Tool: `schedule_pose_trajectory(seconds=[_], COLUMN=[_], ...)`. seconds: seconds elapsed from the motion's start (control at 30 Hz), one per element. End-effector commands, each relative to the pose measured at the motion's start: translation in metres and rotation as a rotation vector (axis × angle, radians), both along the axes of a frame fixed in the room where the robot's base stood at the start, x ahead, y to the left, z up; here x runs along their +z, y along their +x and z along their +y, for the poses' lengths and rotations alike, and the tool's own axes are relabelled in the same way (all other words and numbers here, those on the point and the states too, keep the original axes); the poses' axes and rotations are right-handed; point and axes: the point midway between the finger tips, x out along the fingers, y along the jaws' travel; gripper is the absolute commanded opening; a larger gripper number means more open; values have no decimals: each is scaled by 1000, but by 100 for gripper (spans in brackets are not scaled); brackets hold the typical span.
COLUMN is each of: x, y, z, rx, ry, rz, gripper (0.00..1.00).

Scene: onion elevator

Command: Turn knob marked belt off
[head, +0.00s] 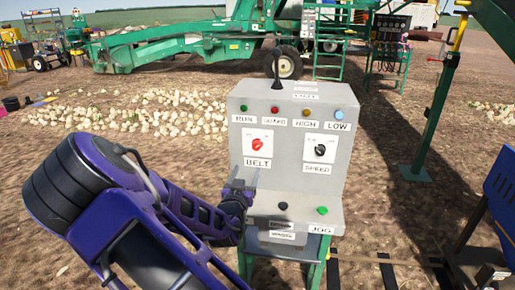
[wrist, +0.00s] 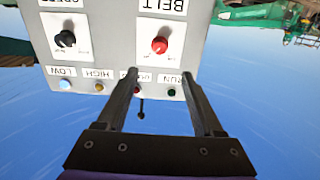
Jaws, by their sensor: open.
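The red knob marked BELT (head: 257,145) sits on a white plate at the left of the grey control box (head: 290,180). In the wrist view, which is upside down, the red knob (wrist: 160,45) shows ahead of and between the open fingers, apart from them. My gripper (head: 240,187) is in front of the box, below and left of the BELT plate in the head view. Its jaws (wrist: 163,82) are open and empty. The black SPEED knob (head: 320,150) is to the right of the red one; it also shows in the wrist view (wrist: 65,39).
Indicator lamps line the box's upper face, including a blue LOW lamp (head: 339,115). A green button (head: 322,210) and a black control (head: 283,206) sit on the lower ledge. A green post (head: 430,120) and a blue panel (head: 500,205) stand at right. Onions (head: 150,110) lie behind.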

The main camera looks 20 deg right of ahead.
Motion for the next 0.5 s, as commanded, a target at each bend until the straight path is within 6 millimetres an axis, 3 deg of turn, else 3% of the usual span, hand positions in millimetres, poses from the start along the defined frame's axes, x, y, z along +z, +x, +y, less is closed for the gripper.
schedule_pose_trajectory(seconds=[0.5], x=[1], y=[93], z=[-64], rx=[-1], ry=[-4], rz=[0], gripper=[69])
